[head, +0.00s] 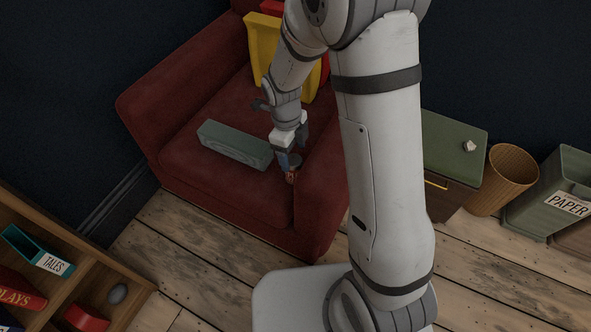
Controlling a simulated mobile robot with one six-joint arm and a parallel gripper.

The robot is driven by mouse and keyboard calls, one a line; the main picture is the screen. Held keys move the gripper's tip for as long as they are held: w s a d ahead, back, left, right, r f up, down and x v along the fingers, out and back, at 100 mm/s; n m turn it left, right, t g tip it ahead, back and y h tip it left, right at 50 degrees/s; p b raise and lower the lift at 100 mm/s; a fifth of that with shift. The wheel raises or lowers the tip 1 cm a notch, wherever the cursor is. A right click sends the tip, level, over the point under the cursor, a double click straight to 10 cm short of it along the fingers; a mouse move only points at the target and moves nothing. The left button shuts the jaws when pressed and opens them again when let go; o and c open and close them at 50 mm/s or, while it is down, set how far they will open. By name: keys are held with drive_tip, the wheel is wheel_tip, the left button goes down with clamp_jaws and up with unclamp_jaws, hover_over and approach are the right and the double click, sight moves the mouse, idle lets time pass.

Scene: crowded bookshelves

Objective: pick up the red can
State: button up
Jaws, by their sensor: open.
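A small can with red on its side (291,177) sits on the seat of the dark red armchair (190,160), near the seat's front edge. My gripper (290,163) points down right at the can, and its fingers cover part of it. The gripper is open. A dark round shape shows beside the fingers, perhaps the can's top. I cannot tell whether the fingers touch the can or stand around it.
A grey-green box (235,145) lies on the seat just left of my gripper. A yellow object (262,45) leans at the chair's back. At right stand a green-topped cabinet (455,150), a wicker basket (508,178) and a PAPER bin (545,200). A bookshelf (100,280) is at lower left.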

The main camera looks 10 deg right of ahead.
sight(293, 159)
drive_tip(key=f, duration=0.1)
drive_tip(key=f+b, duration=0.1)
drive_tip(key=f, duration=0.1)
drive_tip(key=f+b, duration=0.1)
drive_tip(key=f, duration=0.1)
drive_tip(key=shift+s+d+f, duration=0.1)
drive_tip(key=shift+s+f, duration=0.15)
drive_tip(key=shift+s, duration=0.05)
drive_tip(key=shift+r, duration=0.1)
drive_tip(key=c, duration=1)
wheel_tip(293, 159, up, 18)
drive_tip(key=p, duration=0.5)
drive_tip(key=shift+p, duration=0.35)
